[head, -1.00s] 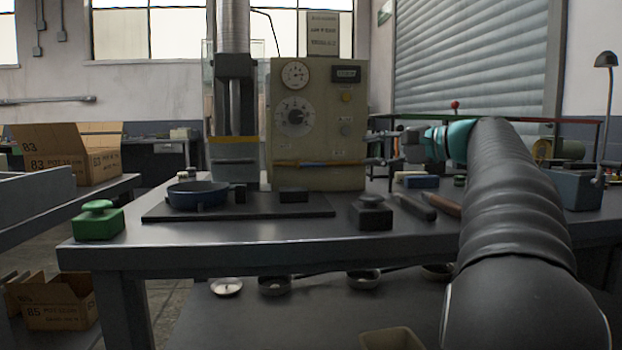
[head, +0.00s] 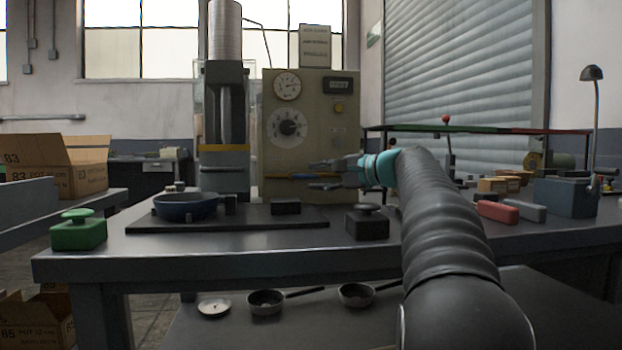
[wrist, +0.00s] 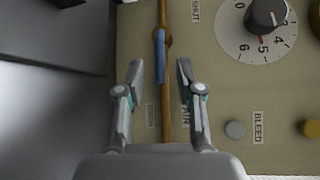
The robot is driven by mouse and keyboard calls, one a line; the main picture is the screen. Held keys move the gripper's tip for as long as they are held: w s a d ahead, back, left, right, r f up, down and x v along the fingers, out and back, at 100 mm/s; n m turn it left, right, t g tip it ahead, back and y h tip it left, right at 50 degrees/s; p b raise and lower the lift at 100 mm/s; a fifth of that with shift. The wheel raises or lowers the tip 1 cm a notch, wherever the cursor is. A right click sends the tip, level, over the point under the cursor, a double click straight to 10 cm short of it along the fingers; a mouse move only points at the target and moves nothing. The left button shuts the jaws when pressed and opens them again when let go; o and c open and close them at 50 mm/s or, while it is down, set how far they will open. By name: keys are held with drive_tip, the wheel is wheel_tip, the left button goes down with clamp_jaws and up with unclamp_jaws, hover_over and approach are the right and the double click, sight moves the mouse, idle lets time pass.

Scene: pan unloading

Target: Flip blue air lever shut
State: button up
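The blue air lever (wrist: 160,55) lies in line with a thin brass pipe (wrist: 167,110) on the cream panel (wrist: 232,92). In the head view the lever (head: 303,177) is a small blue bar low on the panel (head: 350,150). My gripper (wrist: 159,66) is open, with one fingertip on each side of the lever's near end and a gap to both. In the head view my gripper (head: 312,176) reaches in from the right, in front of the panel. A "SHUT" label (wrist: 196,10) is beside the pipe, beyond the lever. Fingertip depth against the panel is hard to tell.
A numbered dial (wrist: 262,20), a grey button (wrist: 235,129) and a yellow knob (wrist: 312,128) are on the panel. On the bench are a blue pan (head: 186,207), a dark block with a knob (head: 367,222) and a green block (head: 78,232).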

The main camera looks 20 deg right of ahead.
sight(305, 176)
drive_tip(key=shift+x, duration=1.35)
clamp_jaws()
drive_tip(key=shift+r, duration=0.1)
